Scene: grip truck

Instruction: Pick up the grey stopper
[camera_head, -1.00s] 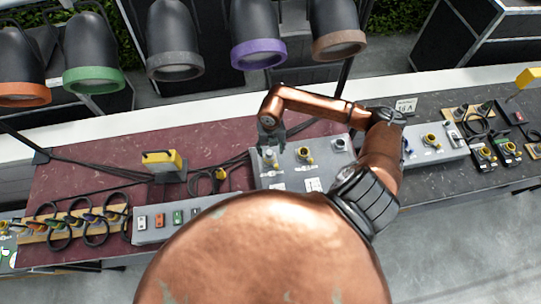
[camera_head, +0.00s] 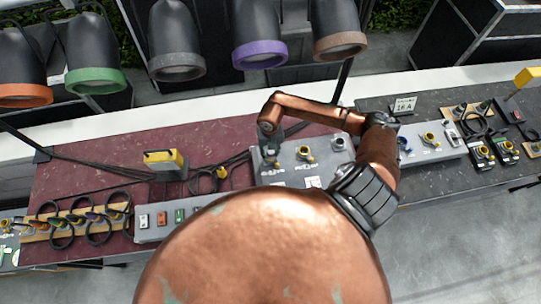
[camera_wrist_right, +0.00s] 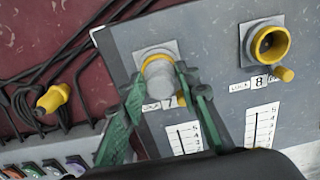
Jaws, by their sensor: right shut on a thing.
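The grey stopper (camera_wrist_right: 160,80) sits at the yellow-ringed socket marked 7 on the grey panel (camera_wrist_right: 205,60). My right gripper (camera_wrist_right: 171,92) has its green fingers on both sides of the stopper, shut on it. In the head view my right gripper (camera_head: 270,157) is small and low over the left end of the panel (camera_head: 285,178), and it hides most of the stopper. I cannot tell whether the stopper is still seated in the ring or raised from it. My left gripper is not in view.
An open yellow socket marked 8 (camera_wrist_right: 268,43) is to the right on the panel. Black cables and a yellow plug (camera_wrist_right: 54,98) lie to the left. A yellow-topped box (camera_head: 165,162) stands on the dark red table top (camera_head: 90,165). Large lamps (camera_head: 176,45) line the back.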

